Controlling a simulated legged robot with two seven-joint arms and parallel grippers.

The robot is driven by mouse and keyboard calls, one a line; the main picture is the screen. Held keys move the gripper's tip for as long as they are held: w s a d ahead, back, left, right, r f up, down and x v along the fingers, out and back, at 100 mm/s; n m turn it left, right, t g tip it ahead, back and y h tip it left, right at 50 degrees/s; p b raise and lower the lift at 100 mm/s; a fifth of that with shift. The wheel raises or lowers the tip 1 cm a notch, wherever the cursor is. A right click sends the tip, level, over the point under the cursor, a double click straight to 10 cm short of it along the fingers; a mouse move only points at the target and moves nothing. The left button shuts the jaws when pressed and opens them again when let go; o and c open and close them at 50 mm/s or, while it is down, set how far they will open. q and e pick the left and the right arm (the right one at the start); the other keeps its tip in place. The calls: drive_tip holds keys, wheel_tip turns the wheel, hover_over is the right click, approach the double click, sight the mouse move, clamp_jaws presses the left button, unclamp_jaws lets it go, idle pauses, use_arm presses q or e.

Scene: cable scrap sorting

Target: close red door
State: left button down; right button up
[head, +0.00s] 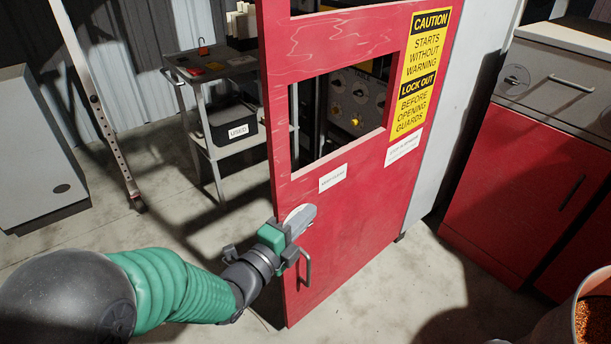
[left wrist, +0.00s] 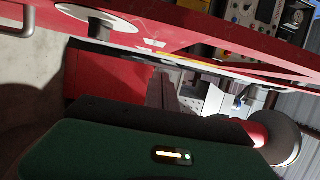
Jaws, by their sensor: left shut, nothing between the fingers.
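The red door (head: 350,230) stands ajar in the middle of the head view, with a window opening and a yellow caution sign (head: 422,70). A small metal handle (head: 305,268) is low near its left edge. My left gripper (head: 306,218) is shut and empty, at the door's left edge just above the handle, in front of a pale round plate. I cannot tell whether it touches the door. In the left wrist view the door (left wrist: 220,25) runs across the top, with the round plate (left wrist: 98,18) and handle (left wrist: 30,18) at upper left. My right gripper is not in view.
A grey cart (head: 212,72) with a black bin (head: 232,124) stands behind the door on the left. A red cabinet (head: 520,190) is at the right. A bucket of copper-coloured scrap (head: 575,325) is at lower right. Open floor lies around the door's base.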

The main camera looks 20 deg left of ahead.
sight(305, 195)
use_arm(q)
drive_tip(key=shift+w+a+f+b, duration=0.1)
drive_tip(key=shift+w+a+b, duration=0.25)
drive_tip(key=shift+w, duration=0.7)
drive_tip(key=shift+w+a+r+b, duration=0.1)
drive_tip(key=shift+w+a+b, duration=0.2)
drive_tip(key=shift+w, duration=0.8)
drive_tip(key=shift+w+a+f+b, duration=0.1)
drive_tip(key=shift+w+a+b, duration=0.25)
drive_tip(key=shift+w, duration=0.7)
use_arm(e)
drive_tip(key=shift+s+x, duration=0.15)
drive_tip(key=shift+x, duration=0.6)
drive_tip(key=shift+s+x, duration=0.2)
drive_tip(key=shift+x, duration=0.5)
